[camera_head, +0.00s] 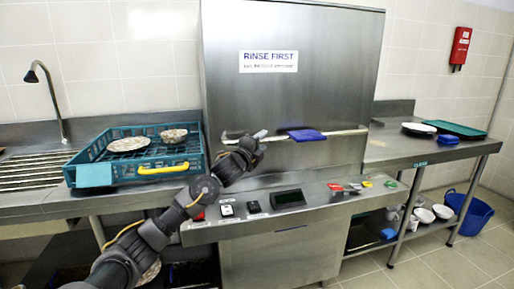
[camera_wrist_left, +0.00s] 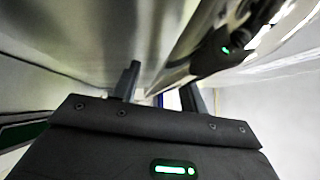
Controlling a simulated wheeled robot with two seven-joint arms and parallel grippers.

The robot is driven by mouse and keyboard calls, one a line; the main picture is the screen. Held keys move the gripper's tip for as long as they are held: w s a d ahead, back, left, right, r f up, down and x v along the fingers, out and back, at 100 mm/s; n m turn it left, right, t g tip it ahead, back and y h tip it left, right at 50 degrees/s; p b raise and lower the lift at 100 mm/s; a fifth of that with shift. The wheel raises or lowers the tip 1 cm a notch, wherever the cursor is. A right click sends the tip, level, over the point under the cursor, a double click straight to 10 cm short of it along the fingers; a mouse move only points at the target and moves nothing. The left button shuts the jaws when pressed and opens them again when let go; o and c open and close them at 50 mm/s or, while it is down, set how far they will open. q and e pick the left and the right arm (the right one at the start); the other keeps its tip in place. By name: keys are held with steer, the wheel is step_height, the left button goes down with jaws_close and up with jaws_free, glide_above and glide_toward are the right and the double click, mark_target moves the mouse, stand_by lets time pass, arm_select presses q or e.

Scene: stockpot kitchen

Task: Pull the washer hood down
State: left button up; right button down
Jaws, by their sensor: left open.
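The washer hood (camera_head: 290,88) is a large steel box with a "RINSE FIRST" label, standing above the control panel. A pale handle bar (camera_head: 345,132) with a blue grip sleeve (camera_head: 306,135) runs across its lower front. My left gripper (camera_head: 258,140) is open at the left part of the bar, left of the blue sleeve. I cannot tell whether the bar lies between its fingers. In the left wrist view, the two dark fingers (camera_wrist_left: 162,90) point forward, with a small blue patch between them. The hood's lower edge is partly hidden by my arm. My right gripper is out of view.
A green-blue dish rack (camera_head: 88,150) with bowls stands on the left counter, close to my left arm. The control panel (camera_head: 290,200) juts out below the hood. The right counter (camera_head: 415,150) holds a plate and tray (camera_head: 455,128). A blue tub (camera_head: 470,212) is on the floor.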

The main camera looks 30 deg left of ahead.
arm_select(q)
steer(key=s+f, duration=0.1)
steer(key=s, duration=0.9)
steer(key=shift+s+f+b, duration=0.2)
steer(key=shift+f+b, duration=0.1)
steer(key=shift+b, duration=0.1)
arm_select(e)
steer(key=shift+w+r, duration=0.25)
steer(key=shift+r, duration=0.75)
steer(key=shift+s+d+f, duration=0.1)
